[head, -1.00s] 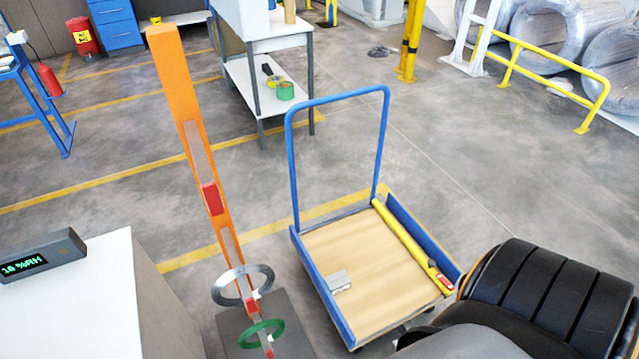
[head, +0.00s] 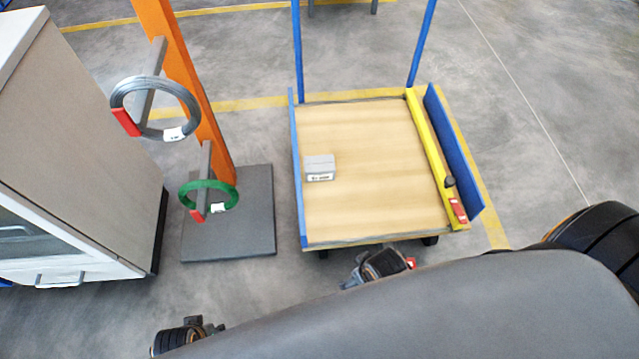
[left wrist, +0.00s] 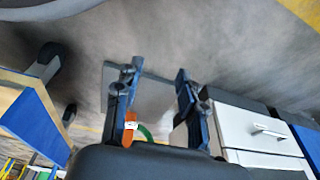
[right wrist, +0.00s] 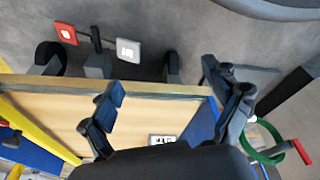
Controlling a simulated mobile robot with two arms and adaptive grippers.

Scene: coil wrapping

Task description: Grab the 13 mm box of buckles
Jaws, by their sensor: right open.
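A small grey box of buckles (head: 320,167) with a white label lies on the wooden deck of the cart (head: 380,215), left of its middle. The print on the label is too small to read surely. The box also shows in the right wrist view (right wrist: 162,140), beyond the fingers and partly cut off by the gripper body. My right gripper (right wrist: 170,97) is open and empty, with its fingers spread at the cart's near edge. My left gripper (left wrist: 160,92) is open and empty, facing the coil stand's grey base. In the head view my body hides most of both arms.
A yellow level (head: 430,150) lies along the deck's right side, beside a blue side wall. Left of the cart an orange stand (head: 190,90) carries a grey wire coil (head: 155,108) and a green coil (head: 208,194). A white cabinet (head: 70,170) stands at far left.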

